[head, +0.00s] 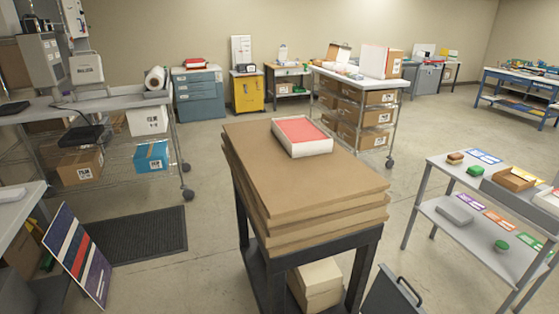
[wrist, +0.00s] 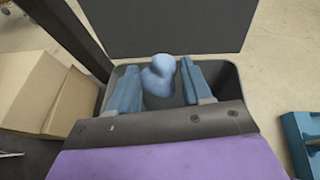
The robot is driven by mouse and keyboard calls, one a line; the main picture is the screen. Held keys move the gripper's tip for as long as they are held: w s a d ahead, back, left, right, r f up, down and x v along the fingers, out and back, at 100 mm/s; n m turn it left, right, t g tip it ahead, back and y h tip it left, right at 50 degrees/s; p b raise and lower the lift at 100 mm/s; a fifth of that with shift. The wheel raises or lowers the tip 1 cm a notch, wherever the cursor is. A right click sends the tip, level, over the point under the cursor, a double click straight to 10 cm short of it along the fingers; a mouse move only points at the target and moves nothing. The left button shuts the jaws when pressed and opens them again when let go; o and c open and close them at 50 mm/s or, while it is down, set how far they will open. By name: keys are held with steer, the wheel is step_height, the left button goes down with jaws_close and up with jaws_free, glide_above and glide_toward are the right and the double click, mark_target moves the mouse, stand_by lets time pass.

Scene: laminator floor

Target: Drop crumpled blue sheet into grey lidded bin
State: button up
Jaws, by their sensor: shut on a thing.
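The crumpled blue sheet (wrist: 158,76) is a smooth-looking pale blue lump between the fingers of my gripper (wrist: 160,84) in the wrist view. My gripper is shut on it. Behind and around the fingers is the open mouth of the dark grey bin (wrist: 236,82). Its flat lid (wrist: 165,28) stands raised at the far side. The sheet appears over the opening; its height above the rim is hard to tell. In the head view the raised lid with a black handle (head: 393,294) shows at the bottom edge. My gripper and the sheet are not visible there.
A black-framed table (head: 312,252) with stacked brown boards (head: 270,180) stands left of the bin. Cardboard boxes (wrist: 40,92) sit close to the bin's left. A teal object (wrist: 300,140) lies at right. A grey two-tier shelf (head: 450,200) stands further right.

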steer(key=f+b, duration=0.1)
steer(key=f, duration=0.1)
steer(key=a+f+b, duration=0.1)
steer(key=f+b, duration=0.1)
steer(key=shift+d+r, duration=0.1)
steer(key=shift+d, duration=0.1)
steer(key=o, duration=0.9)
steer(key=shift+d, duration=0.1)
steer(key=shift+o, duration=1.3)
steer(key=shift+a, duration=0.25)
